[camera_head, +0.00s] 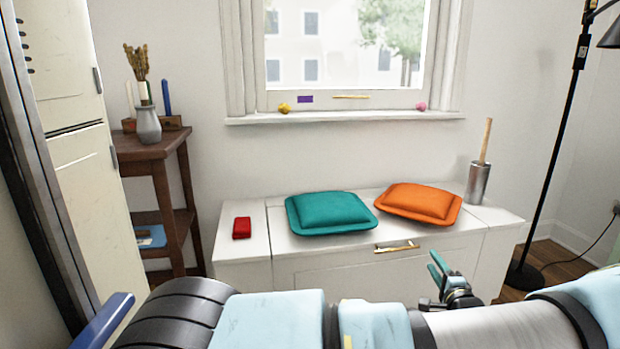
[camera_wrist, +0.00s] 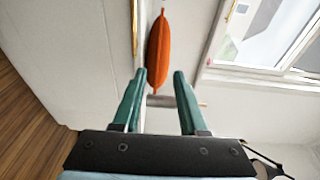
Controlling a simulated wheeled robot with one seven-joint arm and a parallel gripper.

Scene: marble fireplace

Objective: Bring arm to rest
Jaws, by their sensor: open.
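My gripper (camera_head: 440,272) shows in the head view just in front of the white bench, low and right of its gold handle. In the wrist view my gripper (camera_wrist: 159,76) has its two green fingers apart, with nothing between them. Beyond the fingertips there, the orange cushion (camera_wrist: 158,50) shows edge-on. In the head view my arm lies across the bottom of the picture, and the orange cushion (camera_head: 420,202) rests on the bench top, above and left of the gripper. The gripper touches nothing that I can see.
The white bench (camera_head: 245,262) also holds a teal cushion (camera_head: 330,212), a red box (camera_head: 242,228) and a metal holder with a wooden stick (camera_head: 478,184). A dark wooden shelf (camera_head: 160,150) stands left. A black floor lamp (camera_head: 550,160) stands right. Small items line the windowsill (camera_head: 345,117).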

